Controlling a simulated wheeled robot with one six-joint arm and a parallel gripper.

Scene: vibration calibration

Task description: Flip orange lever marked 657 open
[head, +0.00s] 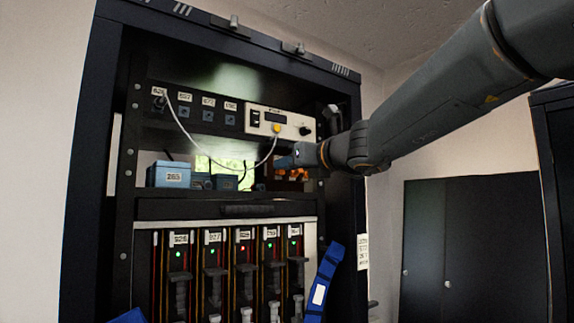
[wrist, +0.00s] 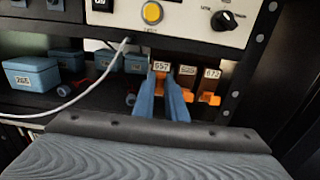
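The orange lever marked 657 (wrist: 160,82) is the leftmost of three labelled orange levers on the rack shelf in the wrist view. Its white label (wrist: 161,66) shows just above my fingertips. My gripper (wrist: 162,84) has its two blue fingers at this lever, one on each side, with a narrow gap between them. The fingers hide most of the lever, and I cannot tell whether they press on it. In the head view my gripper (head: 285,162) reaches into the shelf from the right, and the orange levers (head: 292,174) are partly hidden by it.
Two more orange levers (wrist: 185,86) (wrist: 209,90) stand close to the right. A blue box marked 265 (head: 169,174) and a white cable (wrist: 90,95) are to the left. A white panel with a yellow button (wrist: 152,13) is above. The rack post (wrist: 250,60) is at right.

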